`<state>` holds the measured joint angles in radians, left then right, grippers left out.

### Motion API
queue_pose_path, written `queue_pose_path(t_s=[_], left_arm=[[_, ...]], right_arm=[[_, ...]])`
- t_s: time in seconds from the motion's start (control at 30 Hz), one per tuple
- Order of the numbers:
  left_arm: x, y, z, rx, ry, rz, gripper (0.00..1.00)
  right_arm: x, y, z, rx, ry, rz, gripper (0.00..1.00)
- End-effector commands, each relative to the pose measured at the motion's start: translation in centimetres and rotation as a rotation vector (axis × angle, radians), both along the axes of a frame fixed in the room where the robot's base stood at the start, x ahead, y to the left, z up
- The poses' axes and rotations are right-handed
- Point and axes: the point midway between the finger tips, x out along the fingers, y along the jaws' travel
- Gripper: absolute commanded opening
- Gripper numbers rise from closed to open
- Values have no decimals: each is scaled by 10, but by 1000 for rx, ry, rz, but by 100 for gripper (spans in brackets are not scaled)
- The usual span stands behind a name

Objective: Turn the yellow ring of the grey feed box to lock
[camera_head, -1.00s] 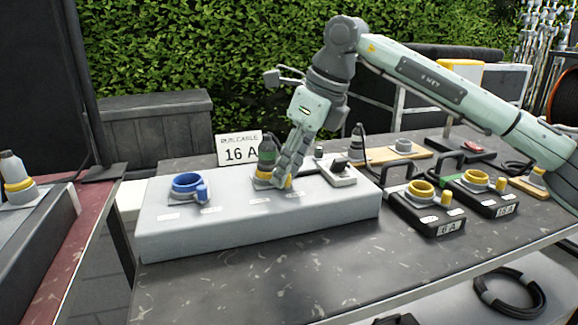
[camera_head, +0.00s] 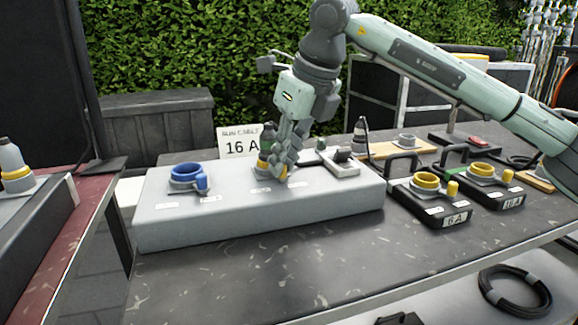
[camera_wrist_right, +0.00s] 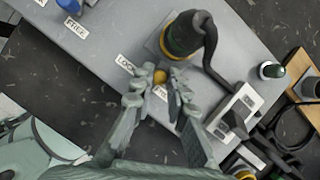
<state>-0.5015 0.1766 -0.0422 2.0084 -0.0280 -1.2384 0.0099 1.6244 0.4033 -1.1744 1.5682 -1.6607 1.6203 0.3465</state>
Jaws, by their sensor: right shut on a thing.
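The grey feed box (camera_head: 255,225) lies on the dark table. A dark plug with a green band (camera_wrist_right: 187,33) stands in its yellow-ringed socket. The yellow ring (camera_wrist_right: 174,47) shows at the plug's foot in the right wrist view, and the head view shows a little of it (camera_head: 262,165) beside the fingers. My right gripper (camera_head: 281,172) reaches down to the ring's near side. In the wrist view its fingers (camera_wrist_right: 160,80) are closed about the ring's yellow knob (camera_wrist_right: 160,91), between the LOCK label (camera_wrist_right: 125,65) and a partly hidden label. My left gripper is not in view.
A blue ring socket (camera_head: 187,174) is on the box's left part, and a switch (camera_head: 343,156) on its right. Black boxes with yellow rings (camera_head: 430,205) stand to the right. A "16 A" sign (camera_head: 240,144) stands behind. The front table strip is clear.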

Motion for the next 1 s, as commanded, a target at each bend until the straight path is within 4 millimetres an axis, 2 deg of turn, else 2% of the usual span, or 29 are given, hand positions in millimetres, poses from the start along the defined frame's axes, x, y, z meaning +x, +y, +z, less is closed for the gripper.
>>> queue_pose_path(t_s=[0.3, 0.5, 0.67, 0.8, 1.0], left_arm=[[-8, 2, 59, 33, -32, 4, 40], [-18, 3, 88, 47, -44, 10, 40], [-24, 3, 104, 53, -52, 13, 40], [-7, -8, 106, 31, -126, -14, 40], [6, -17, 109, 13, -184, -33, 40]], right_arm=[[-6, 17, -2, 1, -6, -282, 0], [-7, 25, -1, 1, -4, -435, 0], [-7, 30, 0, 1, -3, -528, 0], [-7, 33, 0, 1, -3, -581, 0], [-7, 34, 1, 1, -1, -622, 0]])
